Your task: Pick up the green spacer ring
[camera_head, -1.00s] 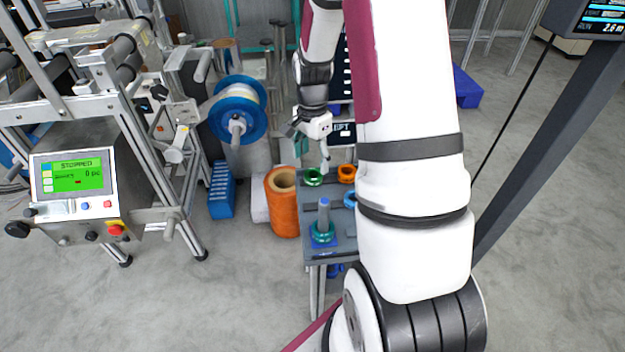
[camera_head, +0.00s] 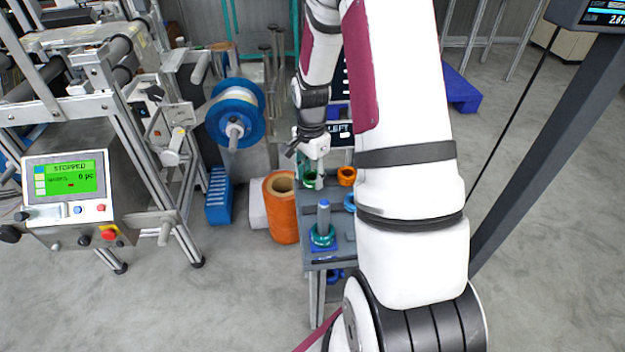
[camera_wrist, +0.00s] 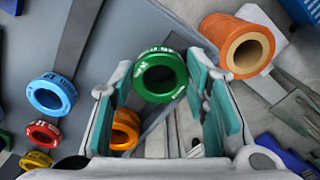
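The green spacer ring (camera_wrist: 160,75), with white lettering on its rim, is centred between my fingertips in the wrist view. In the head view the green ring (camera_head: 310,180) is on the grey bench, partly covered by a finger. My gripper (camera_wrist: 160,70) is open, with one teal pad on each side of the ring. It also shows in the head view (camera_head: 312,172), down at the ring. I cannot tell whether a pad touches the ring.
An orange ring (camera_wrist: 125,130) is close to my left finger. Blue (camera_wrist: 51,95), red (camera_wrist: 43,133) and yellow (camera_wrist: 36,160) rings are farther left. A teal ring (camera_head: 322,236) sits around a post on the bench. A large orange roll (camera_head: 281,210) stands beside the bench.

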